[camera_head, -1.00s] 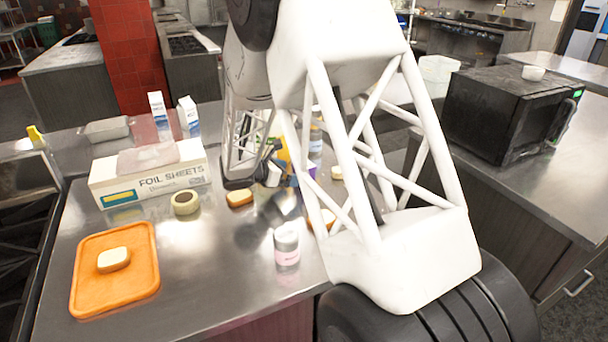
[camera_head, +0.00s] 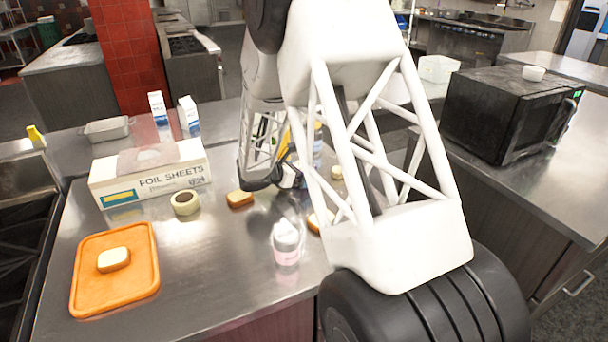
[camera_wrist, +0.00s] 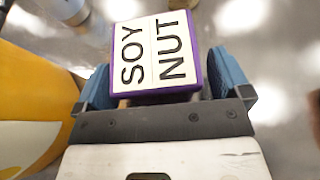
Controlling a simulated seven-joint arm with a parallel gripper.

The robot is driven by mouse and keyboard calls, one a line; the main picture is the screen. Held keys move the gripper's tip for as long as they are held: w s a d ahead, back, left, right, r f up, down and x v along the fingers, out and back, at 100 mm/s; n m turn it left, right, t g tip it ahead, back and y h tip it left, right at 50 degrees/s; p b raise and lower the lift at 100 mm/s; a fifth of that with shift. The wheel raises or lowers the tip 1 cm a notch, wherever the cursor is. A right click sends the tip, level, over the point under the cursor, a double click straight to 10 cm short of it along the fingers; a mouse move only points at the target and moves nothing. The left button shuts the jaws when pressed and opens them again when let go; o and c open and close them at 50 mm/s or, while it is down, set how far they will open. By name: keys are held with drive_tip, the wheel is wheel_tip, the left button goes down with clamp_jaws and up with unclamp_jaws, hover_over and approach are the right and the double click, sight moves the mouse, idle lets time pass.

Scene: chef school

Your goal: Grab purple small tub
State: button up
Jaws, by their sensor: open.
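The purple small tub (camera_wrist: 152,92) shows in the wrist view with a white top lettered "SOY NUT" and a purple rim. My gripper (camera_wrist: 160,88) is open, with one blue finger on each side of the tub. The right finger is very close to the tub's side; whether either finger touches it I cannot tell. In the head view my gripper (camera_head: 290,175) is over the far part of the steel counter, and my arm hides most of the tub there.
A yellow object (camera_wrist: 30,100) stands close left of my gripper. A microwave (camera_head: 500,115) stands at right.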

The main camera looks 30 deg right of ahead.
drive_tip(key=c, duration=1.1)
drive_tip(key=shift+r, duration=0.1)
drive_tip(key=shift+r, duration=0.7)
wheel_tip(320, 180, up, 2)
drive_tip(key=shift+r, duration=0.1)
drive_tip(key=s+a, duration=0.1)
drive_tip(key=s, duration=0.4)
drive_tip(key=s+a, duration=0.1)
drive_tip(key=s, duration=0.4)
drive_tip(key=s+a+r, duration=0.1)
drive_tip(key=s+a, duration=0.1)
drive_tip(key=s, duration=0.3)
drive_tip(key=shift+s+r, duration=0.1)
drive_tip(key=shift+s, duration=0.1)
